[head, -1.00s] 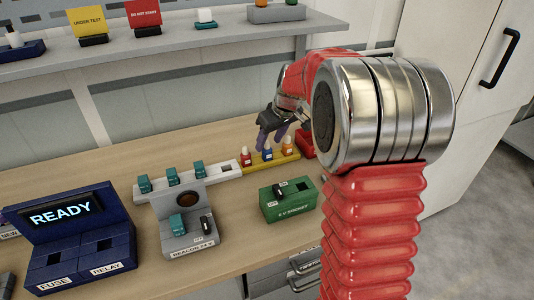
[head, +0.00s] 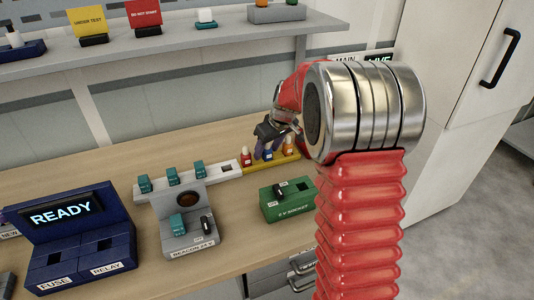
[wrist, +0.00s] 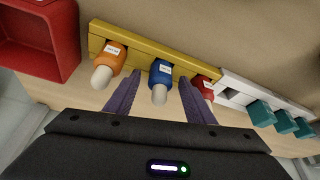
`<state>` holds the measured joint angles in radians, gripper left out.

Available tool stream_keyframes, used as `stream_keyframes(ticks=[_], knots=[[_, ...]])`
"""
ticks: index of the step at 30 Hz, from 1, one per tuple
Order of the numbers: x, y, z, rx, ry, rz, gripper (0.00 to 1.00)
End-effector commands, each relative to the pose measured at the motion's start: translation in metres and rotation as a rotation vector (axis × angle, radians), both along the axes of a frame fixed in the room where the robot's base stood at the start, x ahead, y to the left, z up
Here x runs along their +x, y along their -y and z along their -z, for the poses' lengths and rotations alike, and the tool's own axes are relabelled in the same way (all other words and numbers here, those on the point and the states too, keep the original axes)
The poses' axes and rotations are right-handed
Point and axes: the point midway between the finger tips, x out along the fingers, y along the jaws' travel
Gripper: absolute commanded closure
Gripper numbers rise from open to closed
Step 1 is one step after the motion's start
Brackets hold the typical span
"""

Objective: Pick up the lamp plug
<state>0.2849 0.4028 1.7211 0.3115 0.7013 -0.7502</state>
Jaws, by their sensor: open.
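Three plugs, each with a coloured body and a pale rounded tip, stand in a yellow rack (wrist: 185,60). They are orange (wrist: 112,58), blue (wrist: 160,78) and red (wrist: 204,88); their labels are too small to read, so I cannot tell which is the lamp plug. In the head view the red plug (head: 246,159) is clear, while my gripper (head: 268,137) partly covers the blue one. In the wrist view my gripper (wrist: 158,88) is open, its purple fingers on either side of the blue plug. I cannot tell whether they touch it.
A white rack (head: 215,177) with several teal plugs adjoins the yellow one. A red bin (wrist: 40,45) stands beside the orange plug. A green socket box (head: 288,203), a grey beacon unit (head: 190,238) and a blue READY console (head: 80,243) stand nearer on the bench.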

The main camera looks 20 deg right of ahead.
Motion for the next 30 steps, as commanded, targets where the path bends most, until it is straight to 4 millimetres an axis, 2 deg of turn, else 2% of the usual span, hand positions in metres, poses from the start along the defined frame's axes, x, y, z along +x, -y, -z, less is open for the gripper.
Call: stream_keyframes(ticks=[7,26,30], knots=[[-0.0001,0.0003,-0.0002,0.0,0.0,0.0,0.51],[-0.0002,0.0007,-0.0003,0.0,0.0,0.001,0.95],[-0.0001,0.0007,-0.0004,0.0,0.001,0.001,0.96]])
